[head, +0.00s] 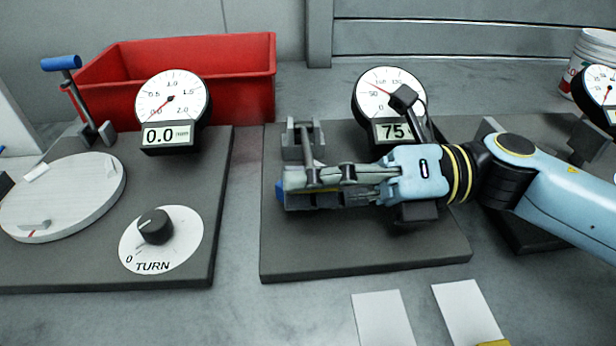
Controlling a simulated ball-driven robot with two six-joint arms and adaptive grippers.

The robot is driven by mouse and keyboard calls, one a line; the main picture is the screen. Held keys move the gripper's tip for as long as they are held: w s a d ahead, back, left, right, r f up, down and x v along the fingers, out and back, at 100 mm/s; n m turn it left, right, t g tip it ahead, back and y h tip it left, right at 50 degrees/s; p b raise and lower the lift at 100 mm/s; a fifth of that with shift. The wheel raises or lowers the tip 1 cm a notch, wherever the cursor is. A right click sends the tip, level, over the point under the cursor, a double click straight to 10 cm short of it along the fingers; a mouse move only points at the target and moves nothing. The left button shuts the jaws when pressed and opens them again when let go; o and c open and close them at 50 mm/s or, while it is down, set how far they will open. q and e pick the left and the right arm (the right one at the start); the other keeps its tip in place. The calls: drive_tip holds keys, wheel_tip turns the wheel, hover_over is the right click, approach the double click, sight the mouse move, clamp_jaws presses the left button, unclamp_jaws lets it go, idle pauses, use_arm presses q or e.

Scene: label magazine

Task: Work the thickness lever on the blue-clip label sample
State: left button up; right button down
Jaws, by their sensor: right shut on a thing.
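The thickness lever (84,98) stands raised at the back of the left station, with a blue handle (61,63) at its upper end. The dial beside it (172,103) reads 0.0 mm. My right gripper (293,192) is low over the middle station, far to the right of this lever. It is shut on a piece whose blue end (280,189) shows at the fingertips. The fingers hide the rest, so I cannot tell whether this is the blue-clip label sample. My left gripper is not in view.
The middle station's plate (360,262) has a dial (388,103) reading 75. A black TURN knob (156,226) and a round disc (62,196) are on the left station. A red bin (235,85) stands behind. White cards (382,320) lie in front.

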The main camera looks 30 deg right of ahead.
drive_tip(key=c, duration=1.2)
unclamp_jaws()
drive_tip(key=shift+c, duration=0.2)
drive_tip(key=shift+s+d, duration=0.1)
drive_tip(key=v, duration=0.6)
drive_tip(key=shift+f, duration=0.1)
drive_tip(key=shift+v, duration=0.95)
drive_tip(key=shift+c, duration=0.5)
